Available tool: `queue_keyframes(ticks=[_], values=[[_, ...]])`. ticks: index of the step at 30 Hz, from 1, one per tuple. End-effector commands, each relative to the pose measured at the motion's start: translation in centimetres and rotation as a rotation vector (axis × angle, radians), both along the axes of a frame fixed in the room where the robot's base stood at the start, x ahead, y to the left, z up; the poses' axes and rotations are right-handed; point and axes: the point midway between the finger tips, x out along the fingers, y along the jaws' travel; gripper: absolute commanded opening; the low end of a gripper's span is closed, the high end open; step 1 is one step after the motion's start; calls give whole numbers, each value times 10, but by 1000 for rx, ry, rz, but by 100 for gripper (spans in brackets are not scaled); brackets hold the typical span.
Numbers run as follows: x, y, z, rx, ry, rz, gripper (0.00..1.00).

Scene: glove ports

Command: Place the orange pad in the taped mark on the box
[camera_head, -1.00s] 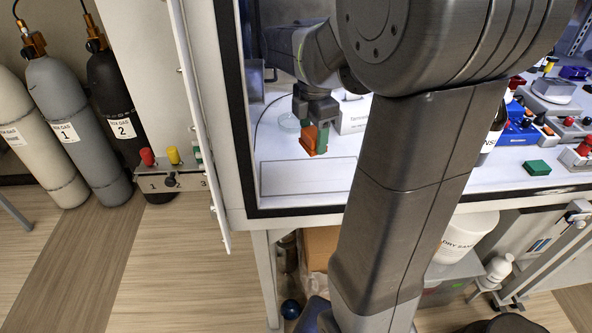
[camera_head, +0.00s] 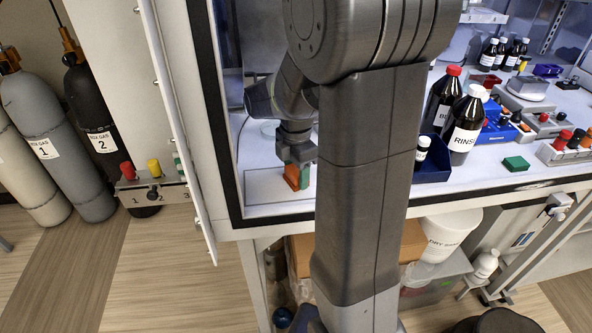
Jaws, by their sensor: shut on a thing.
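The orange pad (camera_head: 292,176) is a small block held upright in my gripper (camera_head: 298,165), inside the glove box. My gripper points down and is shut on the pad; a green strip shows along the pad's right side. The taped mark (camera_head: 265,188), a thin-lined rectangle on the white box floor, lies around and below the pad near the front edge. The pad appears over the mark's right part. I cannot tell whether its lower edge touches the floor. My arm hides the mark's right end.
A green pad (camera_head: 516,163) lies farther right. The box's dark front frame (camera_head: 232,195) and open side panel (camera_head: 176,125) border the left. Gas cylinders stand outside.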

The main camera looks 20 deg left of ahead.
Motion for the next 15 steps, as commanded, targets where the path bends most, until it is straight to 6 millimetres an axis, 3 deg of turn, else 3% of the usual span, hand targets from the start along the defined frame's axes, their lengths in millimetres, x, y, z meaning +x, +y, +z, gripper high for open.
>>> queue_keyframes(ticks=[1, 4, 15], values=[[0, 0, -2, 0, 0, 0, 57], [0, 0, -1, 0, 0, 0, 75], [0, 0, 5, 1, -1, 0, 75]])
